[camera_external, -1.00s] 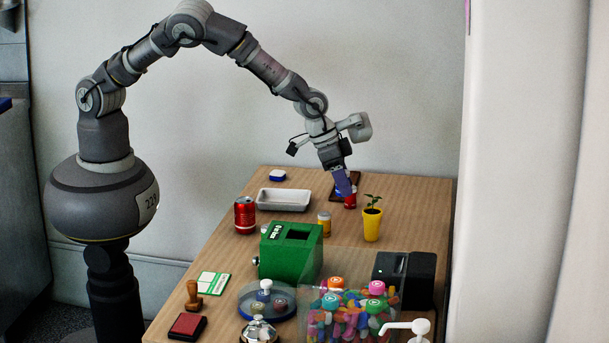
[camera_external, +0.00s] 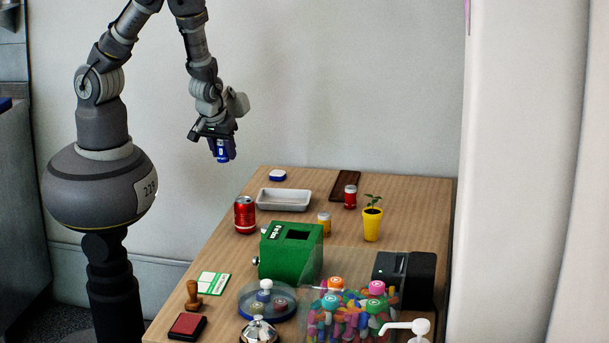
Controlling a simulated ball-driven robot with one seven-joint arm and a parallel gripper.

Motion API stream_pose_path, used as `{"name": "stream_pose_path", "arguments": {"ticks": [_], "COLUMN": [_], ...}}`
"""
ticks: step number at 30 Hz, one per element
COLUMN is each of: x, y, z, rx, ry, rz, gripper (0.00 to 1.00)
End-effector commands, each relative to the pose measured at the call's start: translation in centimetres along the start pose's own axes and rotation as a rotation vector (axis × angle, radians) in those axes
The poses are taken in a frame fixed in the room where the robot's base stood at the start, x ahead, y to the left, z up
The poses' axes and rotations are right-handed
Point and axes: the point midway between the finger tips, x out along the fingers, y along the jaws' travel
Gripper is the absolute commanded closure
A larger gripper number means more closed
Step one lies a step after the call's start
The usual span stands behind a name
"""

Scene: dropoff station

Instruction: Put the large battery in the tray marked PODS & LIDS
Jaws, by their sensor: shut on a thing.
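My gripper (camera_external: 222,156) is shut on a small blue cylinder (camera_external: 221,151) with a pale mark, which appears to be the large battery. It is held high above the table's far left edge, and the fingers cover part of it. A shallow white tray (camera_external: 283,206) sits on the table to the right of and below my gripper, and looks empty. No PODS & LIDS marking can be read in this view.
A red can (camera_external: 245,216) stands just left of the tray, and a yellow jar (camera_external: 324,222) to its right. A green box (camera_external: 290,254) is in front.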

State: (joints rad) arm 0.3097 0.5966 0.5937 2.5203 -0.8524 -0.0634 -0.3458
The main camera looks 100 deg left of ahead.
Motion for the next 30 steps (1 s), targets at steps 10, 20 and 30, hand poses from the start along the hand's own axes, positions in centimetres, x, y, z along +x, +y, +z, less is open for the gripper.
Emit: {"name": "stream_pose_path", "arguments": {"ticks": [10,20,30], "x": [4.7,8.6,11.8], "y": [-0.1,2.3,10.5], "z": [1.9,2.0,-2.8], "rx": [0.001,0.001,0.006], "ry": [-0.004,0.001,0.001], "rz": [-0.004,0.008,0.005], "gripper": [0.96,0.96,0.96]}}
